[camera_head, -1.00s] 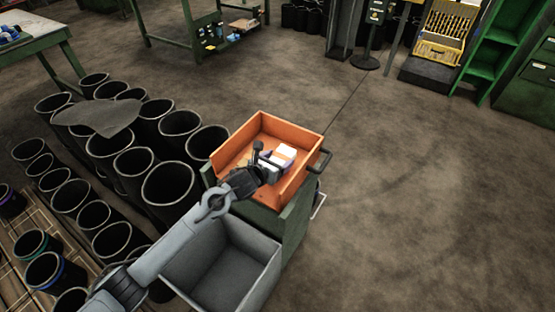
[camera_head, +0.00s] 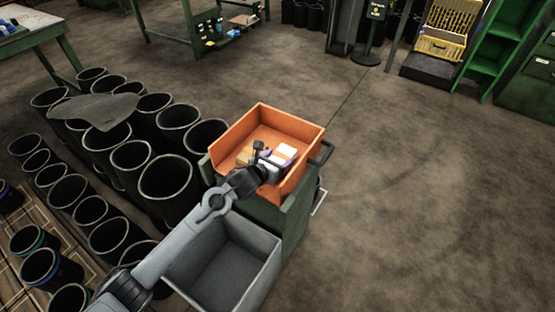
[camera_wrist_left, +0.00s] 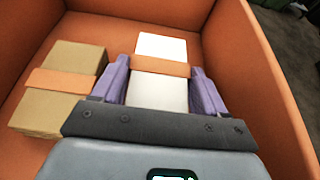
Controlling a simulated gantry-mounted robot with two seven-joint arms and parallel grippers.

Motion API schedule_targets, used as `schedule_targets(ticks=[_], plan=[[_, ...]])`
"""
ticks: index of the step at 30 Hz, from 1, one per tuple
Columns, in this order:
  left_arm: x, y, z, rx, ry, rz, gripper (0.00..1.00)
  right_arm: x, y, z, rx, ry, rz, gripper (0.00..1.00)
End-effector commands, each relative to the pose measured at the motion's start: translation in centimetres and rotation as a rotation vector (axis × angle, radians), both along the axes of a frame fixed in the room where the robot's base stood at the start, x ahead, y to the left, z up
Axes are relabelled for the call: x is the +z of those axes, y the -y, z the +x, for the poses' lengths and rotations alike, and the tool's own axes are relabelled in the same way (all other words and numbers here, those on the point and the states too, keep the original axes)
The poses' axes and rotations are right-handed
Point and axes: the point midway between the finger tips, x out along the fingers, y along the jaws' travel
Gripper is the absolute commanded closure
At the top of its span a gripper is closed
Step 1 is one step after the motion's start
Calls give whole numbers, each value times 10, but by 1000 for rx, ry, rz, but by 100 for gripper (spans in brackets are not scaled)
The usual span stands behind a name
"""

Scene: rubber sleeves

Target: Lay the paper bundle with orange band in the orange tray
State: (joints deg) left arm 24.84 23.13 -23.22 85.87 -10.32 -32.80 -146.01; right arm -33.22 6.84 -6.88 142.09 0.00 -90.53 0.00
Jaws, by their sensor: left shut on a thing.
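The white paper bundle with an orange band (camera_wrist_left: 161,46) is between the two purple-padded fingers of my left gripper (camera_wrist_left: 161,88), which is shut on it. The bundle also shows in the head view (camera_head: 286,152), inside the walls of the orange tray (camera_head: 307,137). A tan bundle with an orange band (camera_wrist_left: 58,85) lies on the tray floor to the left of my gripper. I cannot tell whether the white bundle touches the floor. My right gripper is not in view.
A grey bin (camera_head: 225,268) is in front of the orange tray, under my left arm. Many black rubber sleeves (camera_head: 167,180) stand to the left, with a grey sheet (camera_head: 95,108) over some. A dark handle (camera_head: 321,154) is at the tray's right side. The floor to the right is clear.

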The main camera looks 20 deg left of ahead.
Motion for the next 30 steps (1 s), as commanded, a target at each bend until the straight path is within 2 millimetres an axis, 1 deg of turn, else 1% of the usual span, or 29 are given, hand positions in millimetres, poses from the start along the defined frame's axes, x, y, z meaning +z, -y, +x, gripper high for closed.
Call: schedule_targets(ticks=[20, 21, 26, 30], plan=[[-11, 0, 0, 0, 1, 0, 64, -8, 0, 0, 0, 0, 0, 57], [-11, 0, 0, 0, 1, 0, 24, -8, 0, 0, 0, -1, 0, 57], [-11, 0, 0, 0, 1, 0, 0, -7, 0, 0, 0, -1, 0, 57], [-11, 0, 0, 0, 1, 0, 0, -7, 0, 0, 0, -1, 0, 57]])
